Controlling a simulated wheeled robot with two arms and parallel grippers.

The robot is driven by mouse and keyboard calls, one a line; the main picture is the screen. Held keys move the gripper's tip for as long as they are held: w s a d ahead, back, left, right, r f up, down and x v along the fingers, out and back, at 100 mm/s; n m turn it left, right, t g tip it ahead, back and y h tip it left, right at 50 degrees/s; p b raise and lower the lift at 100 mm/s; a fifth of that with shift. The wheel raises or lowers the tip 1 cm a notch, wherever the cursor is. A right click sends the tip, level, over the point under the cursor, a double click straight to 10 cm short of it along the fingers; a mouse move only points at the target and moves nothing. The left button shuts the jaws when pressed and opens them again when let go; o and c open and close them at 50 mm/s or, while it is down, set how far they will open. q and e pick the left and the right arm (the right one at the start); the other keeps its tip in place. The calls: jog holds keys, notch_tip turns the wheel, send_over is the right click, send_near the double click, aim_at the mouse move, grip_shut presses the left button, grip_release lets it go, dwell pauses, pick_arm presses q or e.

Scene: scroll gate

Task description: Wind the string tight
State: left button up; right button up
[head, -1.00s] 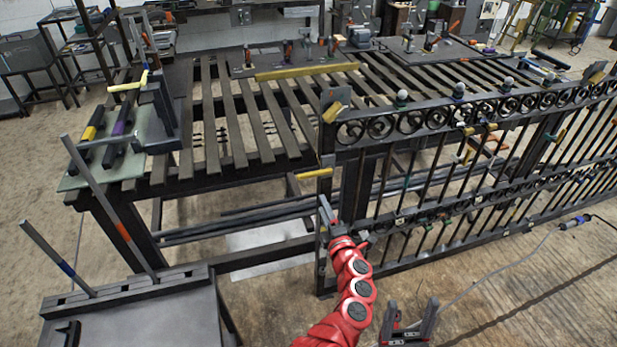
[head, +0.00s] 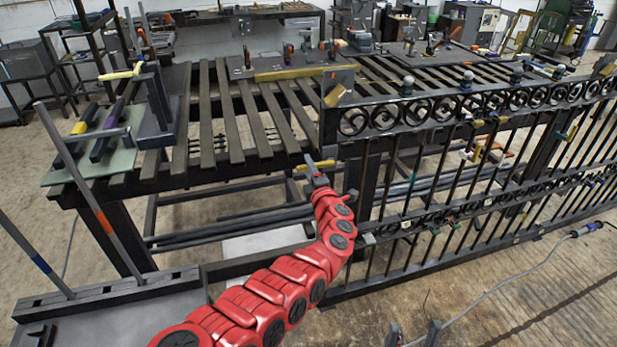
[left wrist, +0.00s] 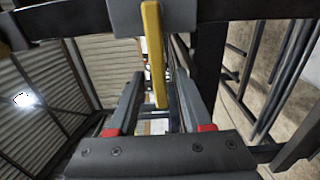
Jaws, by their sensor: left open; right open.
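I cannot make out any string in either view. A yellow bar (head: 314,165) sits at the left end of the black scroll gate (head: 480,113), by the bench's front edge. In the left wrist view the yellow bar (left wrist: 154,52) hangs from a grey block, between the fingers. My left gripper (head: 314,176) is beside that gate end, open; its fingers (left wrist: 160,92) stand either side of the bar with gaps. My right gripper (head: 414,334) is open and empty at the bottom edge, mostly cut off.
The slatted bench (head: 232,110) stands behind, with clamps on its plates. A stand with upright rods (head: 85,190) is at the left. A grey cable (head: 510,285) runs across the floor to a tool (head: 585,230). The floor right of my left arm is mostly open.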

pick_arm(q)
jog(key=shift+w, duration=0.35)
grip_shut()
jog(key=shift+a, duration=0.1)
dwell(1.2)
